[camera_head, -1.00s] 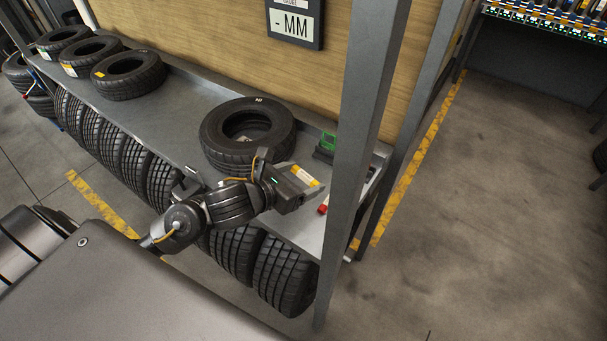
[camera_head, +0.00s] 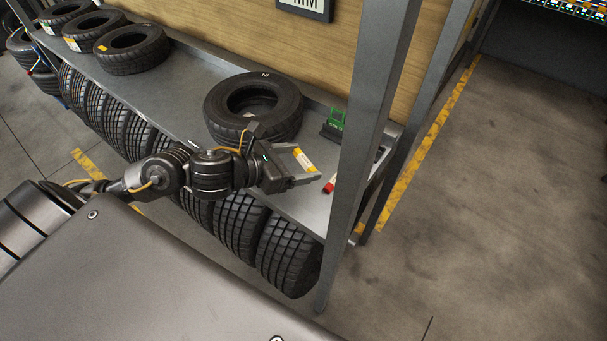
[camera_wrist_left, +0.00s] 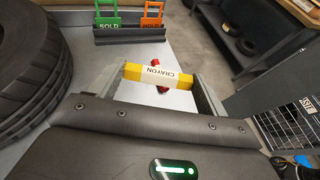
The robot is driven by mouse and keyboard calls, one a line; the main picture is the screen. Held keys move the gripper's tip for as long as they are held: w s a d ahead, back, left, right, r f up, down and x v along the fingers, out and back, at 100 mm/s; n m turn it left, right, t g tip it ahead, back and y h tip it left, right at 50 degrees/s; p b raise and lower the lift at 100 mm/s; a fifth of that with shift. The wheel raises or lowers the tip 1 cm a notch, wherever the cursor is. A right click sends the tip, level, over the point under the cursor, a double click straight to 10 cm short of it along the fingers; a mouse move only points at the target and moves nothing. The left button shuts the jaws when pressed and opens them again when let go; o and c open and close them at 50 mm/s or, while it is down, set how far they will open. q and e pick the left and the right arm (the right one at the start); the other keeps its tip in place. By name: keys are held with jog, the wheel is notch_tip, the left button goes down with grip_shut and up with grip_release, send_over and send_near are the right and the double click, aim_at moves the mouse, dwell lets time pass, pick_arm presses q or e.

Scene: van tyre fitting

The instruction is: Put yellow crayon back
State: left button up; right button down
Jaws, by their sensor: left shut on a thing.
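The yellow crayon (camera_head: 303,158), with a white band reading CRAYON, is held crosswise between the two fingers of my left gripper (camera_head: 304,162). In the left wrist view the crayon (camera_wrist_left: 158,75) spans the gap between the fingers, and the gripper (camera_wrist_left: 156,76) is shut on its ends. The hand is over the right end of the grey shelf (camera_head: 313,207), in front of a tyre. A red item (camera_head: 329,188) lies on the shelf just beyond the fingers. It shows in the wrist view (camera_wrist_left: 161,62), partly hidden by the crayon. My right gripper is out of view.
A large tyre (camera_head: 253,107) lies flat behind the hand. A dark holder (camera_wrist_left: 130,36) carries a green SOLD tag (camera_wrist_left: 107,17) and an orange HOLD tag (camera_wrist_left: 151,16). A grey upright post (camera_head: 365,130) stands right of the hand. Several tyres are racked under the shelf.

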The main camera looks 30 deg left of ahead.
aim_at(303, 156)
pick_arm(q)
jog(key=shift+w+a+f+b, duration=0.25)
jog(key=shift+w+f+b, duration=0.25)
jog(key=shift+f+b, duration=0.1)
jog(key=shift+w+a+p, duration=0.2)
jog(key=shift+w+p, duration=0.1)
jog(key=shift+w, duration=0.35)
jog(key=w+f, duration=0.1)
jog(key=w+a+f, duration=0.1)
jog(key=f, duration=0.1)
jog(key=w+f, duration=0.1)
jog(key=w, duration=0.1)
jog(key=shift+a+f, duration=0.25)
jog(key=shift+w+a+f, duration=0.2)
jog(key=shift+w+f, duration=0.35)
jog(key=shift+f, duration=0.1)
notch_tip(303, 156, down, 3)
jog(key=shift+p, duration=0.55)
jog(key=shift+f, duration=0.15)
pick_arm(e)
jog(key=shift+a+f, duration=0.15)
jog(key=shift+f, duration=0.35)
pick_arm(q)
jog(key=shift+w, duration=0.1)
